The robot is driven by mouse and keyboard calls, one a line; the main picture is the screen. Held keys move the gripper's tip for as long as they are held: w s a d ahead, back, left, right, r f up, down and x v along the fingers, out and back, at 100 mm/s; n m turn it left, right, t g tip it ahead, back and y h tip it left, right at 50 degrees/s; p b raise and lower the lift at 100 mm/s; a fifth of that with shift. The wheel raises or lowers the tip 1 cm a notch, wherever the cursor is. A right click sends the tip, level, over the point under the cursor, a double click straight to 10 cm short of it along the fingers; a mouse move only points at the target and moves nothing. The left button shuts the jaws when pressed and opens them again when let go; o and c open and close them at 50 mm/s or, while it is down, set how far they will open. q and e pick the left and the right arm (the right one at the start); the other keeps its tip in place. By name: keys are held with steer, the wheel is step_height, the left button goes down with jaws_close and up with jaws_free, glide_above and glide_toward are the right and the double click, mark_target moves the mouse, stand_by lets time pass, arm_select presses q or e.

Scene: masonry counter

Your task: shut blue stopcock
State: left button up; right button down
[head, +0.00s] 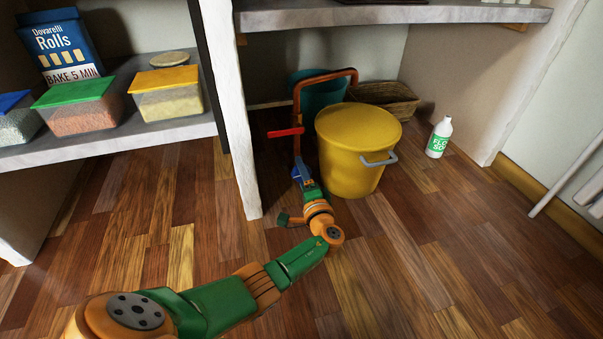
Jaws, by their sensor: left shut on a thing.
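A copper pipe (297,100) rises from the floor under the counter and bends over to the right. A red lever (286,132) sticks out to the left from its upper part. The blue stopcock (296,172) is lower on the pipe and mostly hidden by my gripper, so I cannot tell the angle of its handle. My left gripper (302,177) reaches in from the lower left and is shut on the blue stopcock. My right gripper is not in view.
A yellow bucket (350,150) with a grey handle stands close right of the pipe. A teal bucket (310,95) and a wicker basket (390,101) are behind. A white pillar (231,110) stands left. A white bottle (439,138) stands right. The front floor is clear.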

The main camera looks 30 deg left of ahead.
arm_select(q)
steer(key=m, duration=0.4)
steer(key=shift+m, duration=0.3)
steer(key=m+p, duration=0.1)
steer(key=m, duration=0.4)
steer(key=m+p, duration=0.1)
steer(key=m, duration=0.4)
steer(key=shift+m, duration=2.3)
steer(key=o, duration=1.3)
steer(key=shift+o, duration=0.2)
steer(key=shift+d+p, duration=0.1)
steer(key=shift+p, duration=0.2)
